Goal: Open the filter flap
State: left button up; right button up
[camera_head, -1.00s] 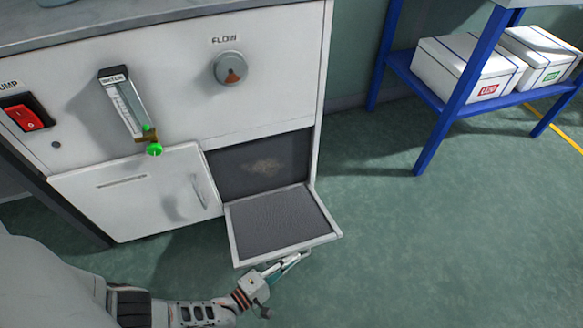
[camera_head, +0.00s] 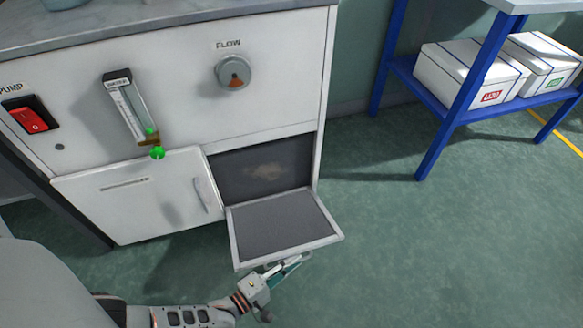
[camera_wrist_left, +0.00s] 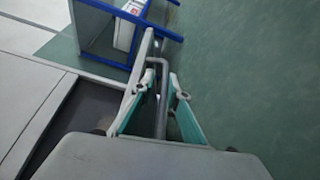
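The filter flap (camera_head: 283,228) at the lower right of the white cabinet is hinged down and open. It sticks out toward me with its grey inner face up. The dark filter opening (camera_head: 262,172) behind it is exposed. My left gripper (camera_head: 285,266) is at the flap's front edge. In the left wrist view, its two fingers (camera_wrist_left: 160,108) stand apart on either side of the grey handle bar (camera_wrist_left: 163,90), with small gaps visible. The flap's edge shows beside them at the left. My right gripper is not in view.
A closed cabinet door (camera_head: 140,196) is left of the opening. Above are a red pump switch (camera_head: 33,118), a flow meter (camera_head: 130,108) and a flow knob (camera_head: 233,72). A blue-framed shelf (camera_head: 440,105) with white boxes stands at right. The floor right of the flap is clear.

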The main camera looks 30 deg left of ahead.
aim_at(292, 251)
pick_arm(q)
jog(key=shift+a+r, duration=0.1)
jog(key=shift+r, duration=3.95)
